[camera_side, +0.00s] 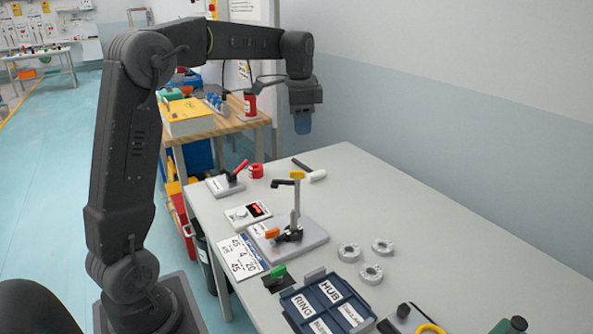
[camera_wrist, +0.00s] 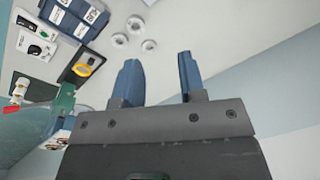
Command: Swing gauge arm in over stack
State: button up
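The gauge arm (camera_side: 284,182) is a short black bar near the top of an upright grey post (camera_side: 295,205) with a yellow knob (camera_side: 297,175). The post stands on a grey base plate (camera_side: 312,239) with a black clamp and an orange tip. The bar points left in the side view. I cannot make out a stack under it. My gripper (camera_side: 302,124) is high above the far side of the table, well apart from the gauge arm. In the wrist view its blue fingers (camera_wrist: 159,80) are spread with nothing between them. The gauge arm is not recognisable there.
Three grey rings (camera_side: 371,273) lie right of the base plate. A dark blue labelled tray (camera_side: 327,305) is at the front.

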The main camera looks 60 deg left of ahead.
jog(key=w+a+f+m+g, duration=0.1)
jog(key=w+a+f+m, duration=0.2)
jog(key=a, duration=0.5)
jog(key=shift+n+h, duration=0.3)
jog(key=shift+n, duration=0.4)
notch_tip(320, 180, down, 15)
jog(key=shift+d+r, duration=0.15)
grip_shut()
